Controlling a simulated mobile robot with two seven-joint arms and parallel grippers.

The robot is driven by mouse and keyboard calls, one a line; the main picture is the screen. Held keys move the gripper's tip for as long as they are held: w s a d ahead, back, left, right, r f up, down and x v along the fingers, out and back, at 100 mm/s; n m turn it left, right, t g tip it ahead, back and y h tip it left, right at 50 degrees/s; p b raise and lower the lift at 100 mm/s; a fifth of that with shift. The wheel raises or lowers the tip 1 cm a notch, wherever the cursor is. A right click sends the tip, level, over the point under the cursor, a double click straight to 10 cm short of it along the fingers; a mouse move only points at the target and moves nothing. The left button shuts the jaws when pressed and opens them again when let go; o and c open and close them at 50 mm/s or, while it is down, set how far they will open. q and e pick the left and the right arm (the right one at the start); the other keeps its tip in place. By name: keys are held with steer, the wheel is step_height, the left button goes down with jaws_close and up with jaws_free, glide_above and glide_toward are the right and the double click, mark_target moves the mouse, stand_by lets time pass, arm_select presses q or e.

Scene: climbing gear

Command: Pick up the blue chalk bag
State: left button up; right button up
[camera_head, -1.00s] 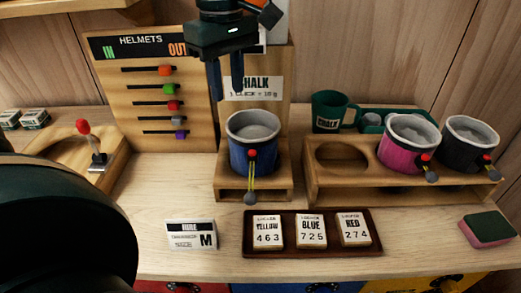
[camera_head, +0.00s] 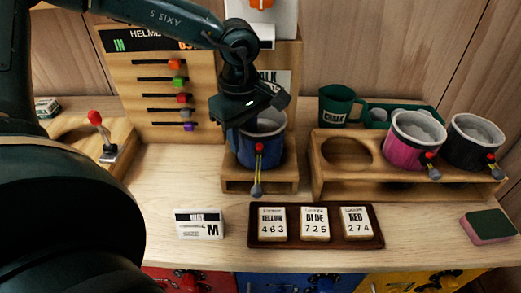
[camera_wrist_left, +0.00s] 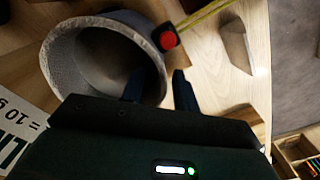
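The blue chalk bag (camera_head: 273,151) stands upright in the wooden stand (camera_head: 242,186) under the chalk dispenser, with a grey rim and a red toggle on yellow cord at its front. My left gripper (camera_head: 243,128) is down at the bag's left rim and hides part of it. In the left wrist view, the bag (camera_wrist_left: 88,62) opens toward the camera. The left gripper's fingers (camera_wrist_left: 158,84) are apart, one over the bag's opening and the other outside its wall. I cannot tell whether they touch the wall. My right gripper is not in view.
A wooden rack (camera_head: 325,183) at right holds a pink bag (camera_head: 412,150) and a black bag (camera_head: 470,150), with one hole empty. A green mug (camera_head: 338,106) stands behind it.

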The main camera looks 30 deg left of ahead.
arm_select(q)
steer(key=shift+c, duration=0.2)
jaws_close()
steer(key=shift+f, duration=0.1)
stand_by(0.4)
